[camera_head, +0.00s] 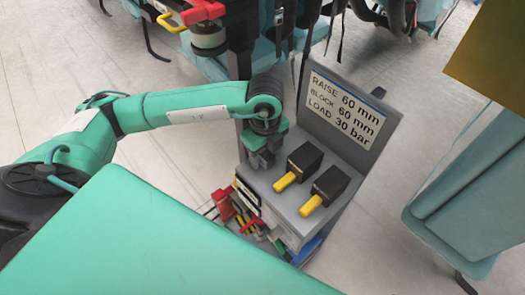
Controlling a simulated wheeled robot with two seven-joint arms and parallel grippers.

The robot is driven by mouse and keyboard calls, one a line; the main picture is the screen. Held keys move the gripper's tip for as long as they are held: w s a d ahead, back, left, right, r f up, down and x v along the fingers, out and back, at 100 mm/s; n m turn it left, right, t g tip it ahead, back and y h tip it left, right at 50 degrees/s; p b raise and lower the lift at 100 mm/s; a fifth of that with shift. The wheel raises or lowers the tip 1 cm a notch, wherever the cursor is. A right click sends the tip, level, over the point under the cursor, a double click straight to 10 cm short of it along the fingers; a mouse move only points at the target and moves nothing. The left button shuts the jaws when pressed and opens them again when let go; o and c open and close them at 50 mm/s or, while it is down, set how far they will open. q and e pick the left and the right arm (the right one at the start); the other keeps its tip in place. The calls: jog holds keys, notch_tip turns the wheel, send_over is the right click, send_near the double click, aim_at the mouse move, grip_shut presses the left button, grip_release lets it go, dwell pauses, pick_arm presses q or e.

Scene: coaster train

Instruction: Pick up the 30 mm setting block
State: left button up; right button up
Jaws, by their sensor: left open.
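Two dark blocks with yellow handles stand on the grey top of a cabinet (285,205). One block (305,158) is nearer the back and the other block (331,182) is nearer the right front. I can read no size on either, so I cannot tell which is the 30 mm setting block. My left gripper (262,160) points down over the left part of the cabinet top, left of both blocks and apart from them. It is open. What lies directly under it is hidden. My right gripper is not in view.
A sign (345,108) reading raise 60 mm, block 60 mm, load 30 bar stands up behind the blocks. Red and yellow tools (238,212) hang at the cabinet's front left. A teal structure (470,200) stands at the right. Grey floor (385,235) lies between.

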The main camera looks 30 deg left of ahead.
pick_arm(q)
jog(key=shift+c, duration=0.4)
grip_shut()
jog(key=shift+r, duration=0.15)
